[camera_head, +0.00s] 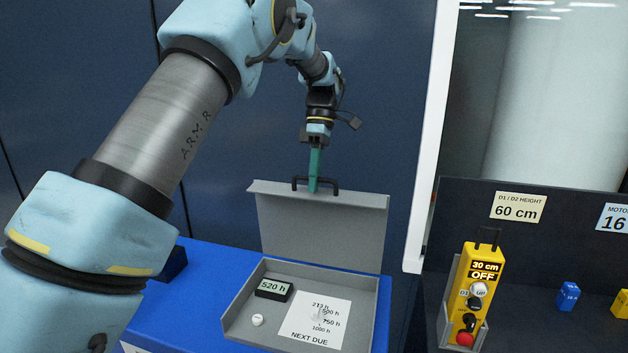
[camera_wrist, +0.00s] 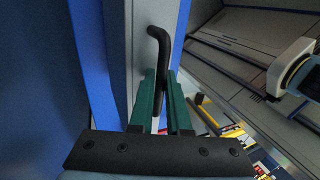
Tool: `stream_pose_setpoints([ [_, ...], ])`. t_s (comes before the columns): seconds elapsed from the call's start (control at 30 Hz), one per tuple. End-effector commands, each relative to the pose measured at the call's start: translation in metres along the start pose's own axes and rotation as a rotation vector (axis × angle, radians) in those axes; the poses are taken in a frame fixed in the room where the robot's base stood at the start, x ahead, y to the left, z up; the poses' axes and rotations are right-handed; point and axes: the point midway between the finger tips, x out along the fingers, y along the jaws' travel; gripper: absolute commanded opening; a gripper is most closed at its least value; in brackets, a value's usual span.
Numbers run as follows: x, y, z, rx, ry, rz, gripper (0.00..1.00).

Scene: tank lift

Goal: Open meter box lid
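The grey meter box (camera_head: 232,312) sits on a blue cabinet, and its grey lid (camera_head: 325,230) stands about upright at the back, so the box is open. A black handle (camera_head: 334,185) is on the lid's top edge. My gripper (camera_head: 314,186) reaches down from above with its green fingers at the handle. In the wrist view, the black handle (camera_wrist: 158,45) runs between my gripper's two green fingers (camera_wrist: 162,85), which are close around it. The fingertips are partly hidden by the handle.
Inside the box are a black "520 h" display (camera_head: 274,290), a white knob (camera_head: 258,320) and a "NEXT DUE" card (camera_head: 315,322). A yellow control pendant (camera_head: 472,295) stands in a holder to the right. A white post (camera_head: 428,150) rises between them. A dark blue wall is behind.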

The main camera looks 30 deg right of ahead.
Motion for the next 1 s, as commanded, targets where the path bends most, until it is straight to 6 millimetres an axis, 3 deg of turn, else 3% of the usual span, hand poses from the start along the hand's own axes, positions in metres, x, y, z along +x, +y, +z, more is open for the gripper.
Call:
stream_pose_setpoints([
  [0.03,-0.001,0.000,0.001,0.001,-0.001,0.001,0.21],
  [0.23,-0.002,-0.001,0.001,0.002,-0.001,0.002,0.44],
  [0.6,-0.006,0.000,0.001,0.002,-0.001,0.003,0.45],
  [0.77,-0.025,0.001,0.001,0.002,-0.001,0.006,0.45],
  [1.0,-0.069,0.001,0.001,0.001,-0.002,0.006,0.45],
])
